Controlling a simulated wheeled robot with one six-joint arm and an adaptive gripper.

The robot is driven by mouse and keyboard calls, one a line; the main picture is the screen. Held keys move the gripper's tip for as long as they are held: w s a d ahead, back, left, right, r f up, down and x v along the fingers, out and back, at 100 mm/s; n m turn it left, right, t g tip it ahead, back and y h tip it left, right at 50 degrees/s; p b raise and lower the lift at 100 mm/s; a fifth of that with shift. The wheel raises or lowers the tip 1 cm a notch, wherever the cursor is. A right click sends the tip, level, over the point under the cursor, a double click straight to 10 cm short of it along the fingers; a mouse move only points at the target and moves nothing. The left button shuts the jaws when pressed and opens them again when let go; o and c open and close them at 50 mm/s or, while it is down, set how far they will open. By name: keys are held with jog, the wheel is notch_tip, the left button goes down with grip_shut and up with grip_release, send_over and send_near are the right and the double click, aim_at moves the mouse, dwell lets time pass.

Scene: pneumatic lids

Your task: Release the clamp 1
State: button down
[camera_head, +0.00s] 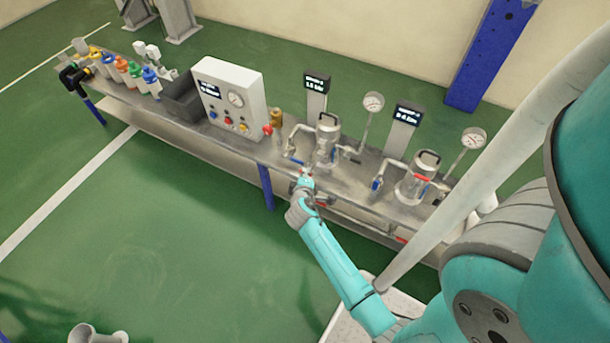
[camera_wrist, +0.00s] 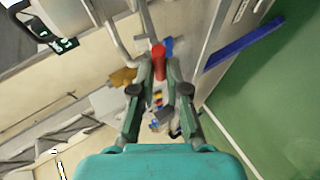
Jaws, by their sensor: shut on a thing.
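My gripper (camera_head: 305,182) is at the bench's front edge, just in front of the left metal vessel (camera_head: 327,140), which has a black lid handle. In the wrist view my gripper (camera_wrist: 160,80) has its fingers close around a red handle (camera_wrist: 158,60), apparently the clamp handle. A blue handle (camera_wrist: 168,46) sits just beyond it. In the head view my gripper hides most of the clamp on the left vessel. The right vessel (camera_head: 414,184) stands apart with its own red clamp handle (camera_head: 422,178).
The steel bench (camera_head: 262,150) also holds a white control box (camera_head: 230,98), a dark bin (camera_head: 182,102) and several coloured bottles. Gauges (camera_head: 373,102) and display posts (camera_head: 316,98) stand behind the vessels. Pipes with blue valve handles (camera_head: 290,150) flank the left vessel. The green floor in front is mostly clear.

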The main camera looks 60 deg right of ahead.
jog(key=shift+s+a+f+y, duration=0.2)
jog(key=shift+a+f+y, duration=0.1)
jog(key=shift+f, duration=0.3)
jog(key=c, duration=1.4)
grip_release()
jog(key=shift+c, duration=0.2)
jog(key=v, duration=1.2)
jog(key=shift+w, duration=0.2)
